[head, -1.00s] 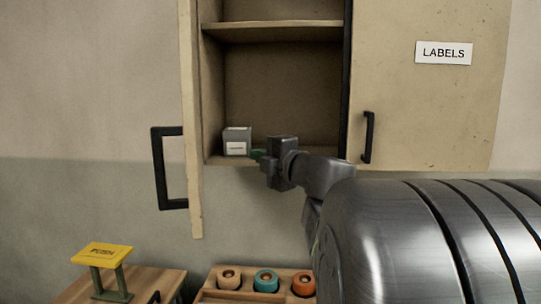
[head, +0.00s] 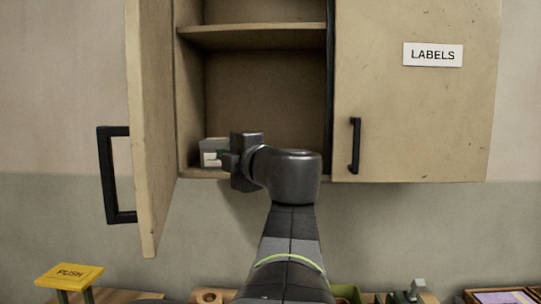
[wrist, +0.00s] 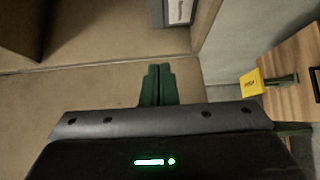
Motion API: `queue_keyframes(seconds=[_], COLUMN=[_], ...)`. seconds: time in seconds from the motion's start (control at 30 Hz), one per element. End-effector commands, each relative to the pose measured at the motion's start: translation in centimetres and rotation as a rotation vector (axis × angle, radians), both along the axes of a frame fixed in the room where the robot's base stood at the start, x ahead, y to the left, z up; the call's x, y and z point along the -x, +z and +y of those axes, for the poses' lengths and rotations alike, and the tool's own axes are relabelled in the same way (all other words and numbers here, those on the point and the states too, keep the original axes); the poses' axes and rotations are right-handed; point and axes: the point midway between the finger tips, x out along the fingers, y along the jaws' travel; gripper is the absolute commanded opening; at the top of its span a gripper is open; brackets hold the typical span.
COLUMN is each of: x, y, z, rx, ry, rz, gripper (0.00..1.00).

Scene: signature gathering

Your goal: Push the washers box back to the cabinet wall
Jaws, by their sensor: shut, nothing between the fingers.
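The washers box (head: 212,149) is a small grey box with a white label, on the lower shelf of the open cabinet (head: 260,100), near its left side wall. My gripper (head: 226,160) is at the shelf's front and hides the right part of the box in the head view. In the wrist view the box (wrist: 180,12) shows at the top edge, partly cut off. My gripper's green fingers (wrist: 155,72) are shut together and empty, with a visible gap between them and the box in that view. The cabinet's back wall shows behind the box.
The open door (head: 150,120) with a black handle stands left of the opening. The closed door (head: 415,100), labelled LABELS, is on the right. An upper shelf (head: 255,36) is above. A yellow PUSH sign (head: 69,274) stands below left.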

Motion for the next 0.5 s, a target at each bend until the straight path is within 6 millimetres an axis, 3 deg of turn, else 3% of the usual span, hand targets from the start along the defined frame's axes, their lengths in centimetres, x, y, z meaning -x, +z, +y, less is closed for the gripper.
queue_keyframes(seconds=[0.43,0.5], x=[-6.2,-7.3], y=[-0.1,0.0], z=[5.7,5.2], rx=[0.000,0.000], ry=[0.005,0.000], rz=[0.003,0.001], gripper=[0.00,0.00])
